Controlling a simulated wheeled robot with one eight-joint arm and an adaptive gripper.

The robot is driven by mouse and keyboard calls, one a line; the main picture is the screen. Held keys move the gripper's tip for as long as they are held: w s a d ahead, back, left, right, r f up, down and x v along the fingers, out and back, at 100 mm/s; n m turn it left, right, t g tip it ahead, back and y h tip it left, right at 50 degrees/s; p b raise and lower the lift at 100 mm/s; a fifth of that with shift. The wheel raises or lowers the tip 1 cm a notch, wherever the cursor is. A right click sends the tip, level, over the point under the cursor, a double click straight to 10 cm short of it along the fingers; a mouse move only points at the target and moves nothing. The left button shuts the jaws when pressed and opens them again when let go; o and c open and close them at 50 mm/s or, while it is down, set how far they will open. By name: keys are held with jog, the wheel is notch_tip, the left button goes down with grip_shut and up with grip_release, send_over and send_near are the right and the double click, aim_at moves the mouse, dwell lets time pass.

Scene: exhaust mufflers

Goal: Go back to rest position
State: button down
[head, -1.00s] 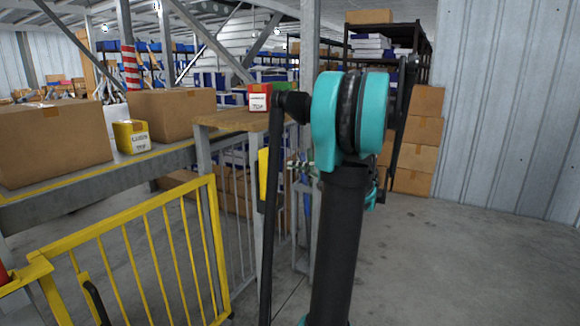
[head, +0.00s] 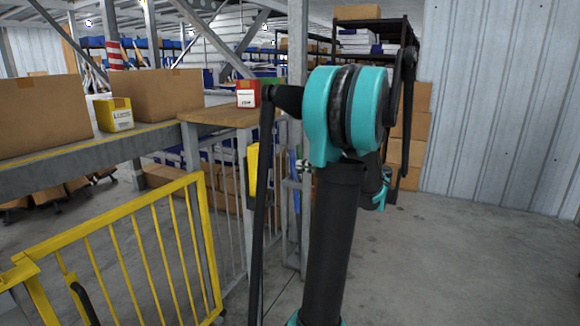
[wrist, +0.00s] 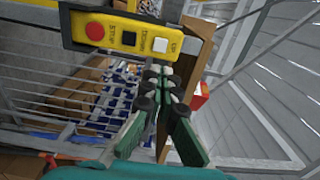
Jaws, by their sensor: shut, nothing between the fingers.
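My gripper (wrist: 159,76) shows in the wrist view with its green-padded fingers close together and nothing held between them. A yellow control box (wrist: 128,36) with a red, a black and a white button is at the top of that view, left of and above the fingertips. In the head view my raised black and teal arm fills the centre-right and mostly hides its far end, so I cannot make out the fingers there clearly.
A yellow railing (head: 130,255) stands front left. A wooden shelf (head: 222,116) with a red box (head: 248,94) is just left of my arm. Cardboard boxes (head: 158,94) and a yellow bin (head: 113,114) line the conveyor. Open floor (head: 455,260) lies right.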

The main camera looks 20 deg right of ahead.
jog(key=s+a+f+n+g+h, duration=0.15)
jog(key=a+f+g, duration=0.25)
jog(key=a+f, duration=0.45)
jog(key=s+a+f+n+g+h, duration=0.1)
jog(key=s+a+f+n+g, duration=0.15)
jog(key=a+f, duration=0.6)
jog(key=s+a+f+n+g+h, duration=0.1)
jog(key=s+a+f+n+h, duration=0.2)
jog(key=s, duration=0.5)
jog(key=s+a+f+n+g+h, duration=0.2)
jog(key=s+f+h, duration=0.3)
jog(key=s+f, duration=0.3)
jog(key=shift+s+a+f+n, duration=0.2)
jog(key=shift+s+a+n, duration=0.25)
jog(key=shift+n, duration=0.25)
jog(key=shift+g+h, duration=0.25)
